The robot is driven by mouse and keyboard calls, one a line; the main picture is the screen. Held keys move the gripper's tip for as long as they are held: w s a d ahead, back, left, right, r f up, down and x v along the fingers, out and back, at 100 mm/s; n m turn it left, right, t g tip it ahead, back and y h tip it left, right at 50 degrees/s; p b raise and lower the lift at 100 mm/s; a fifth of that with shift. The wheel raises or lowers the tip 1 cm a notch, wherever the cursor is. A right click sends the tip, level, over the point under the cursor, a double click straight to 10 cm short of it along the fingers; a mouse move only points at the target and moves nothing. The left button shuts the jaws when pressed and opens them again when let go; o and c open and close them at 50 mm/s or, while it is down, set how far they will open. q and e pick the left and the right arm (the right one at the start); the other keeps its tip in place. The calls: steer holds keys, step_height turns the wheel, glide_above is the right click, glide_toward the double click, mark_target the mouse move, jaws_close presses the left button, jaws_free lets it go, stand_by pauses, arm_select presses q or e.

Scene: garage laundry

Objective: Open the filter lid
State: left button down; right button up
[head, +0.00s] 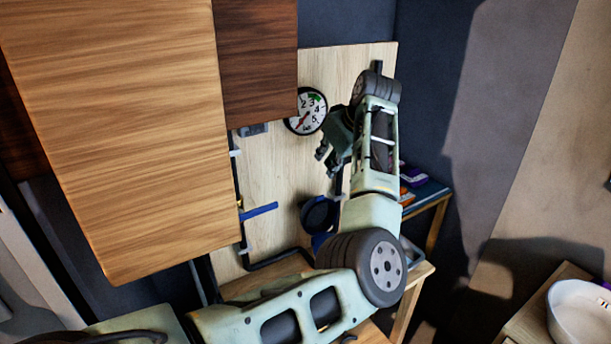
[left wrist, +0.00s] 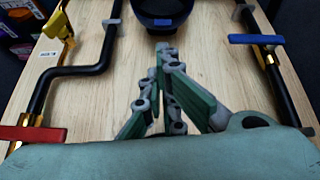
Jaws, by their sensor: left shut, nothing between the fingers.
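The filter (head: 319,214) shows in the head view as a dark round housing on the light wooden board, with blue beneath it, partly behind my left arm. Its dark round end also shows at the top of the left wrist view (left wrist: 163,12), cut off by the edge. I cannot tell its lid apart from the body. My left gripper (head: 325,163) is shut and empty, in front of the board and above the filter in the head view. Its fingertips (left wrist: 166,52) point toward the filter in the wrist view, apart from it. My right gripper is not in view.
A pressure gauge (head: 306,111) is on the board. Black pipes carry a blue valve handle (head: 258,212), a red handle (left wrist: 30,133) and a yellow handle (left wrist: 58,25). A large wooden cabinet (head: 120,130) blocks the upper left. A white basin (head: 580,315) stands lower right.

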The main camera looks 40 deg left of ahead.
arm_select(q)
steer(key=m, duration=0.1)
steer(key=p, duration=0.3)
glide_above(317, 196)
steer(key=f, duration=0.8)
steer(key=shift+w+a, duration=0.15)
steer(key=shift+w, duration=0.2)
steer(key=shift+f, duration=0.2)
